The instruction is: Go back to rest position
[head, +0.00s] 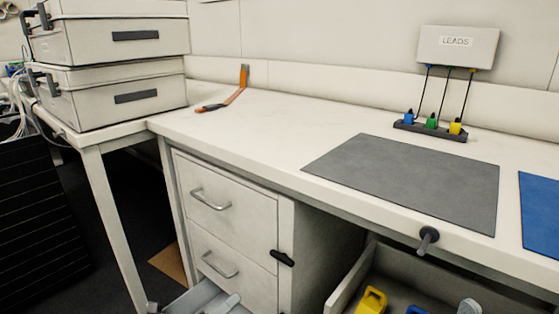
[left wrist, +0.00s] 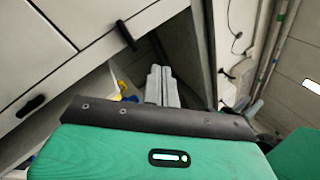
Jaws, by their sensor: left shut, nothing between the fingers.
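A white bench (head: 250,125) carries a grey mat (head: 410,180), a blue mat (head: 540,200), an orange-handled tool (head: 238,92) and a LEADS holder (head: 457,46). Stacked cases (head: 120,45) stand at left. The cabinet (head: 225,205) is below. An open drawer (head: 347,285) at lower right holds a yellow item (head: 371,300).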

